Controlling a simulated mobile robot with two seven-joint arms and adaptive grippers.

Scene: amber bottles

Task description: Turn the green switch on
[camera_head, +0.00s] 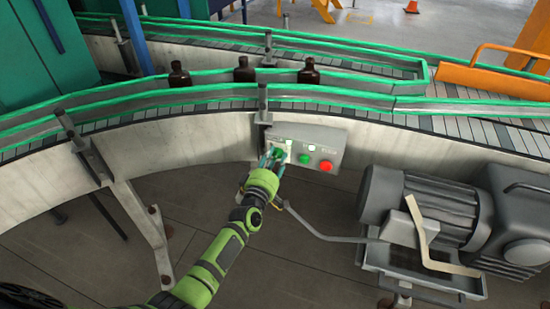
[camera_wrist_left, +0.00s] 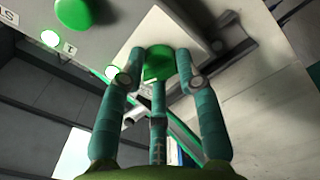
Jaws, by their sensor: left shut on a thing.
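The green switch (camera_head: 281,152) is at the left end of a grey control box (camera_head: 330,140) on the conveyor's side. In the left wrist view, the green switch (camera_wrist_left: 158,65) shows as a round green knob on a pale plate. My left gripper (camera_head: 275,157) reaches up to it from below. In the left wrist view, the teal fingers of my left gripper (camera_wrist_left: 160,72) are closed around the knob. The fingers partly cover the switch, and I cannot tell which way it is turned. My right gripper is not in view.
A green button (camera_head: 304,158) and a red button (camera_head: 326,166) sit right of the switch. Brown bottles (camera_head: 309,74) stand on the curved conveyor above, behind green rails. A grey motor (camera_head: 425,205) stands at the right. The floor below the box is mostly open.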

